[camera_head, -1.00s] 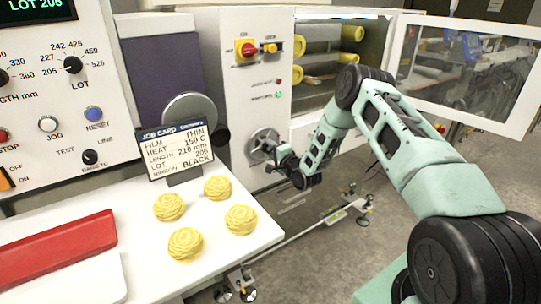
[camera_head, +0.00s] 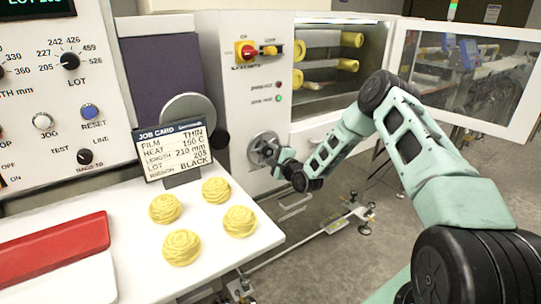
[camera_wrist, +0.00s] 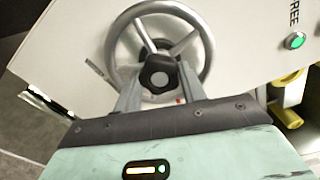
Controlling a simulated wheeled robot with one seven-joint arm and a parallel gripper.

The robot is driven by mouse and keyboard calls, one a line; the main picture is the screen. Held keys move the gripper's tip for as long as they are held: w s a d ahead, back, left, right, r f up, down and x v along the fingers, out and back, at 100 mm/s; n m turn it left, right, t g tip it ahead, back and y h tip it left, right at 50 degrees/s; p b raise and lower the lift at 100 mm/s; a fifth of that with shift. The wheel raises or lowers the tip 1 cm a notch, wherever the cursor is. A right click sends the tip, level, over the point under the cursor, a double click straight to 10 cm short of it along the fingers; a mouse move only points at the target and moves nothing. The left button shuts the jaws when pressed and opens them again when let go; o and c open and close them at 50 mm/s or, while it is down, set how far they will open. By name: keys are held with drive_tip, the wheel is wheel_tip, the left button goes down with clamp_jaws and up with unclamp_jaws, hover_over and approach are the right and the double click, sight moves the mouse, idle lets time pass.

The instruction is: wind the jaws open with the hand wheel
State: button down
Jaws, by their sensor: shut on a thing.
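The hand wheel (camera_head: 262,149) is a grey metal wheel on the front of the white machine cabinet. In the wrist view its rim, spokes and hub fill the upper middle (camera_wrist: 205,38). A black knob (camera_wrist: 159,74) stands out from the wheel, between my fingers. My gripper (camera_wrist: 158,82) is shut on this knob. In the head view my gripper (camera_head: 276,160) is at the lower right of the wheel, small and partly hidden by my wrist. The jaws lie somewhere in the machine; I cannot tell which parts they are.
The open cabinet bay (camera_head: 335,70) holds yellow-ended rollers, and its glazed door (camera_head: 462,75) swings out to the right. A white table (camera_head: 215,245) with several yellow nests, a job card (camera_head: 177,150) and a red tray (camera_head: 50,248) stands left.

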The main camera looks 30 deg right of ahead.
drive_tip(key=shift+d, duration=0.1)
drive_tip(key=c, duration=0.8)
unclamp_jaws()
drive_tip(key=s, duration=0.5)
drive_tip(key=s+b, duration=0.1)
drive_tip(key=s, duration=0.5)
drive_tip(key=s+b, duration=0.1)
drive_tip(key=s, duration=0.5)
drive_tip(key=shift+s+d, duration=0.25)
